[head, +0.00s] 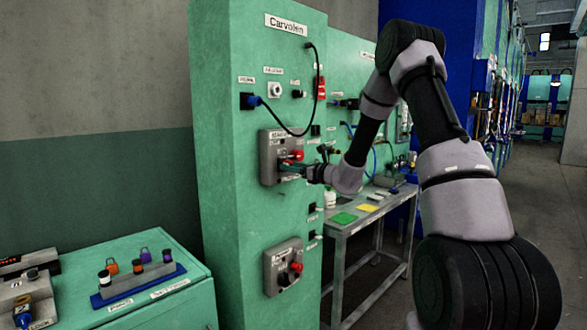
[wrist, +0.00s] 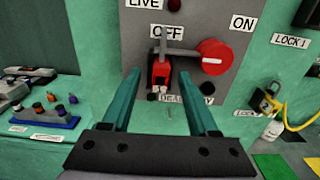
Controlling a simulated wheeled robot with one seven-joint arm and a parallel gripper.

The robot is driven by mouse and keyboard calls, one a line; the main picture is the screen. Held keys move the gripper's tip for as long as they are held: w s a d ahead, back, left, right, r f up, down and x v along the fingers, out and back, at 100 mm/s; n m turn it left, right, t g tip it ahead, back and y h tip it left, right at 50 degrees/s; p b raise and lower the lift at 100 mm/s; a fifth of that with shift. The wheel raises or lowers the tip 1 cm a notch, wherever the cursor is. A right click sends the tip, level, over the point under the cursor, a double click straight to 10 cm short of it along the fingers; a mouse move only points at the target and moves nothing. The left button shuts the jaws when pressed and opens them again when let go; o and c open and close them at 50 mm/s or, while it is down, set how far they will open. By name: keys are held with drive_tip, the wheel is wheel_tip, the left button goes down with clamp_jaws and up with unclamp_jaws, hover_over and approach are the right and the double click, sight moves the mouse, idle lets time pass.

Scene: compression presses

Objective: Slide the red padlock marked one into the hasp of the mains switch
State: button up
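The mains switch (head: 268,168) is a grey box on the green cabinet, with a red rotary knob (wrist: 211,57) between OFF and ON labels. A red padlock (wrist: 160,76) with a grey shackle and dark lower part is at the switch below the OFF label. Its number is not readable, and I cannot tell whether the shackle passes through the hasp. My gripper (wrist: 159,76) is open, its teal fingers on either side of the padlock with gaps to both. In the head view my gripper (head: 291,169) reaches the front of the switch box; the padlock is not clear there.
A second grey switch box (head: 283,266) is lower on the cabinet. A black cable (head: 300,132) loops above.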

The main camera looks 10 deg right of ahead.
drive_tip(key=v, duration=1.1)
drive_tip(key=shift+w, duration=0.1)
drive_tip(key=s+a+r+n+g, duration=0.3)
drive_tip(key=s+a+n, duration=0.15)
drive_tip(key=s, duration=0.25)
drive_tip(key=s+a+r+n+g, duration=0.3)
drive_tip(key=s+n+g, duration=0.1)
drive_tip(key=s+n, duration=0.25)
drive_tip(key=s+a+r+n+g, duration=0.3)
drive_tip(key=s+n, duration=0.2)
drive_tip(key=s, duration=0.2)
drive_tip(key=s+d+r+n+t+h, duration=0.2)
drive_tip(key=s+d+r+n+h, duration=0.2)
drive_tip(key=s+d+n+h, duration=0.4)
drive_tip(key=s+d, duration=0.4)
drive_tip(key=s, duration=0.2)
drive_tip(key=shift+n+t+h, duration=0.3)
